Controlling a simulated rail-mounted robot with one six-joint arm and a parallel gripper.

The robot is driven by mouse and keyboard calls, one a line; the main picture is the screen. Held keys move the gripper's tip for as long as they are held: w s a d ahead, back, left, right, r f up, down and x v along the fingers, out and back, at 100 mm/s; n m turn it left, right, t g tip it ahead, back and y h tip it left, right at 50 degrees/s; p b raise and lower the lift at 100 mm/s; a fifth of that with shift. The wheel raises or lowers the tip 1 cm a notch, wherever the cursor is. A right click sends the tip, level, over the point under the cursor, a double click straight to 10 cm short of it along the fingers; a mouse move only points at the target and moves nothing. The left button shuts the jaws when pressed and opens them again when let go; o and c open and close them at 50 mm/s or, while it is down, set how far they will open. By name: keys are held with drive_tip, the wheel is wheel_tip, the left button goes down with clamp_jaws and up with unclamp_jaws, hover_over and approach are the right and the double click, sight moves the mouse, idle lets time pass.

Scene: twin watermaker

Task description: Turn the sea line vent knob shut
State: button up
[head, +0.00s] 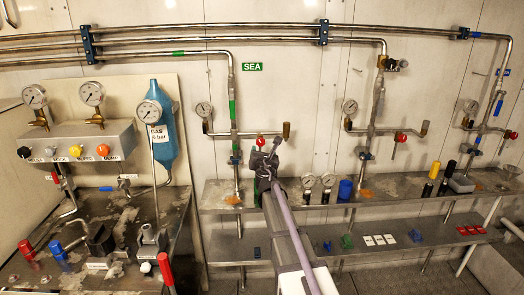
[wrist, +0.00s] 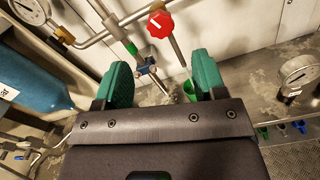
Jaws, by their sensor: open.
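The sea line is the vertical pipe (head: 234,110) beside the green SEA sign (head: 251,67). A red knob (head: 260,141) sits on its side branch, just above my gripper (head: 265,163) in the head view. In the wrist view the red knob (wrist: 160,24) has a scalloped rim and a white mark on its face. My gripper (wrist: 161,72) is open, with two green fingers spread apart and no knob between them. The knob lies beyond the fingertips, apart from them. The knob's turn position cannot be told.
A pressure gauge (head: 203,109) is on the same branch. A blue gas cylinder (head: 162,125) stands to the left. The steel shelf (head: 215,200) below carries loose gauges (head: 327,181) and a blue cup (head: 345,189). A green cup (wrist: 189,91) shows beyond the fingers.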

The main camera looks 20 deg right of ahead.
sight(261, 143)
drive_tip(key=shift+w+d+f, duration=0.1)
drive_tip(key=shift+d+f, duration=0.05)
drive_tip(key=shift+d, duration=0.65)
drive_tip(key=w+n, duration=0.1)
drive_tip(key=w, duration=0.2)
drive_tip(key=w+d+n+y, duration=0.1)
drive_tip(key=w, duration=0.2)
drive_tip(key=w+d+n, duration=0.1)
drive_tip(key=w, duration=0.3)
drive_tip(key=shift+d+t, duration=0.1)
drive_tip(key=shift+t, duration=0.2)
drive_tip(key=shift+s, duration=0.1)
drive_tip(key=c, duration=0.9)
